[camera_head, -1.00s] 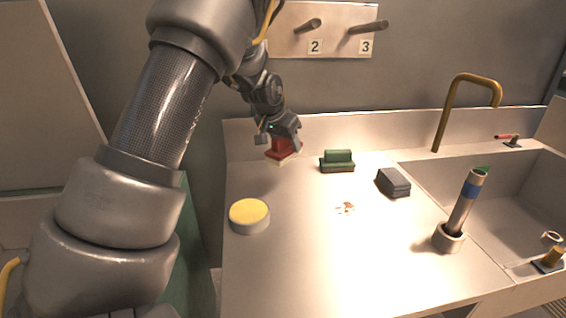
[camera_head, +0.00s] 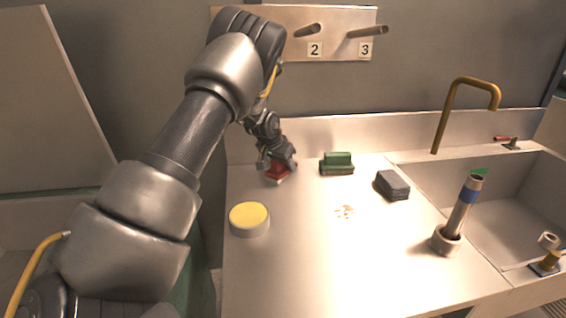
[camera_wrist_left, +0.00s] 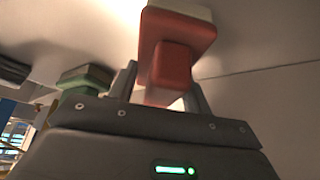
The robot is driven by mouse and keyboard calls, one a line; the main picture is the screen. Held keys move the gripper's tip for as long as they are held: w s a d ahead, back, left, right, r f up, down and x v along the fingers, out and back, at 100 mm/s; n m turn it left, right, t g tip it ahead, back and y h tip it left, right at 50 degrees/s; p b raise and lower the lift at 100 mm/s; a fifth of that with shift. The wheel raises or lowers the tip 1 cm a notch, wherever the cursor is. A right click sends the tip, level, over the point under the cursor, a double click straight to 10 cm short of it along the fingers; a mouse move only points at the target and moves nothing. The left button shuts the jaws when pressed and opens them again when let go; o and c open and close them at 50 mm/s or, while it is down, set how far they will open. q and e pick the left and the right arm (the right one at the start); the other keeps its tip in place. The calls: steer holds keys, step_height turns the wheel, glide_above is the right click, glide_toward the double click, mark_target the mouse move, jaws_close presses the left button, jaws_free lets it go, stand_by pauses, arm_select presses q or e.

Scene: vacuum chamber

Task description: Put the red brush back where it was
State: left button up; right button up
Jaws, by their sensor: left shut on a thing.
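The red brush (camera_head: 277,172) is at the back left of the metal counter (camera_head: 300,250), near the back wall. My left gripper (camera_head: 276,163) is shut on it from above. In the left wrist view the red brush (camera_wrist_left: 172,62) sits between the two fingers (camera_wrist_left: 165,88), with its pale bristle side away from the gripper. The arm hides part of the brush in the head view, and I cannot tell whether its underside touches the counter. My right gripper is not in view.
A green brush (camera_head: 337,164) stands right of the red one. A blue-banded tube (camera_head: 461,212) stands beside the sink (camera_head: 500,200). Numbered pegs (camera_head: 340,32) are above.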

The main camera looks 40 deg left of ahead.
arm_select(q)
steer(key=shift+d+r, duration=0.1)
steer(key=shift+r, duration=0.05)
steer(key=o, duration=0.9)
steer(key=shift+o, duration=0.2)
